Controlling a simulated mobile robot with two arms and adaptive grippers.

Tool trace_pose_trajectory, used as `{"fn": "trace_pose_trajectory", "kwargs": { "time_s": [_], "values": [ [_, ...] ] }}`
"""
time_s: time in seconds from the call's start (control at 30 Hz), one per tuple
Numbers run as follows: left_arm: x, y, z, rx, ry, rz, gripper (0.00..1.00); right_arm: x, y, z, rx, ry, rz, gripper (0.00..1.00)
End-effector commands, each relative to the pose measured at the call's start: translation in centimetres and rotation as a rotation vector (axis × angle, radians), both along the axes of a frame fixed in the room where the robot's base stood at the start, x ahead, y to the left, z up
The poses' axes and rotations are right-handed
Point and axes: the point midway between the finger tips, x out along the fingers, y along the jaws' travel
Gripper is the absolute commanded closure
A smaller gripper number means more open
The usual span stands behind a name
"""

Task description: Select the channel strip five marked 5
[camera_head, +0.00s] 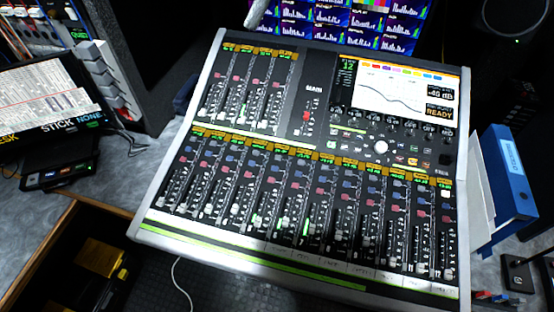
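The mixing console (208,88) fills the middle of the head view, tilted slightly. Its lower bank has a long row of channel strips with amber and green labels along the top, coloured buttons and white fader caps. Strip five, counted from the left, appears to be the one left of the bank's middle (273,184). Its printed number is too small to read with certainty. The strips marked 11 and 12 seem to lie at the right end. Nothing covers the lower bank. Neither of my grippers can be identified in view.
A shorter fader bank (247,90) and a console screen (404,86) sit above. A monitor with colourful meters (340,22) stands behind. A blue binder (508,176) stands at right. A tablet-like display (45,100) is at left, above an open drawer or bin (75,225).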

Motion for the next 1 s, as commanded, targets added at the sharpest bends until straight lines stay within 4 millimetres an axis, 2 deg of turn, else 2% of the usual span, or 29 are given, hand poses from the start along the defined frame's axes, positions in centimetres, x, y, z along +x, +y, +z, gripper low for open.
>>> {"fn": "trace_pose_trajectory", "kwargs": {
  "time_s": [0.4, 0.6, 1.0],
  "values": [
    [0.01, 0.04, 0.0, 0.001, 0.0, 0.001, 1.0, -0.03, 0.16, 0.0, 0.002, 0.001, 0.001, 0.6],
    [0.02, 0.04, 0.0, 0.0, 0.0, 0.0, 1.0, -0.05, 0.15, 0.0, 0.002, 0.001, 0.001, 1.0],
    [0.04, 0.01, 0.0, 0.0, -0.001, -0.001, 1.0, -0.07, 0.0, -0.01, -0.001, 0.002, 0.002, 1.0]
  ]
}}
